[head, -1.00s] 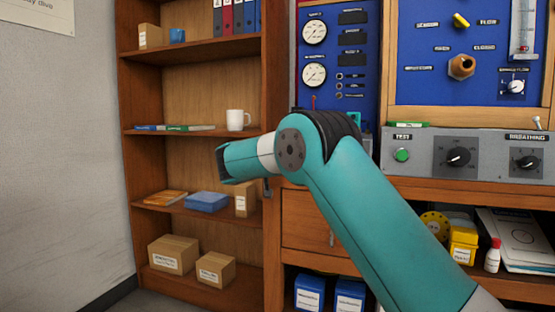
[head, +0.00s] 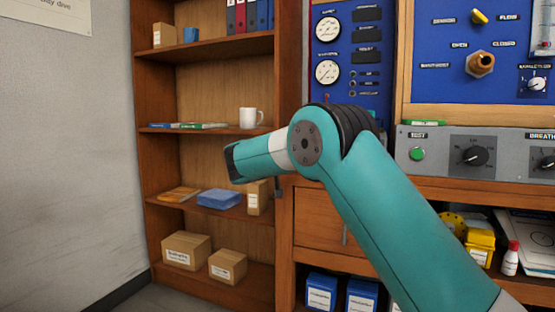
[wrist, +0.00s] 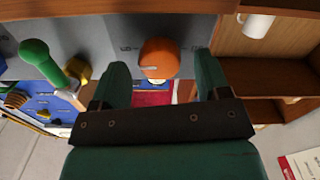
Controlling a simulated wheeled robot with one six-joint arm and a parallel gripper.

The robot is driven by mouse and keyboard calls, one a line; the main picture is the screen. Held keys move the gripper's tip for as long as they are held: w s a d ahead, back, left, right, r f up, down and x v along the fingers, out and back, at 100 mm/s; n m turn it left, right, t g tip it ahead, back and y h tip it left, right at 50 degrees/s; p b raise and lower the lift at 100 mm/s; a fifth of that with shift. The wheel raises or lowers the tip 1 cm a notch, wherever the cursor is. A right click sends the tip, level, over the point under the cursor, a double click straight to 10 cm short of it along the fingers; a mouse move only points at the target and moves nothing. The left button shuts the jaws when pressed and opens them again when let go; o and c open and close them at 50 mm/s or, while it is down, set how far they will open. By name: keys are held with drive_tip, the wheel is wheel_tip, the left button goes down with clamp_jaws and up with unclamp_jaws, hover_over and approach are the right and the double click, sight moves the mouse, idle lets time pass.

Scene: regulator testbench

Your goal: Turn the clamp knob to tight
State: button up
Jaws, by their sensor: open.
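In the wrist view an orange round knob (wrist: 158,53) with a pale line on it sits on a grey panel, with small dark marks on either side. I take it to be the clamp knob, but its label is not readable. My gripper (wrist: 161,66) is open, its two green fingers apart on either side of the knob in the picture. Whether they touch it, I cannot tell. In the head view the gripper's fingers and this knob are not visible; only my teal arm shows.
A green-handled lever (wrist: 37,54) and a yellow part (wrist: 77,69) stand left of the knob in the wrist view. A wooden shelf (head: 208,133) holds a white mug (head: 250,118) and boxes. The grey control panel (head: 437,151) is at right.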

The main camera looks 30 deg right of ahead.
drive_tip(key=v, duration=1.5)
drive_tip(key=shift+s+a+p, duration=0.2)
drive_tip(key=shift+s+p, duration=0.1)
drive_tip(key=shift+s, duration=0.05)
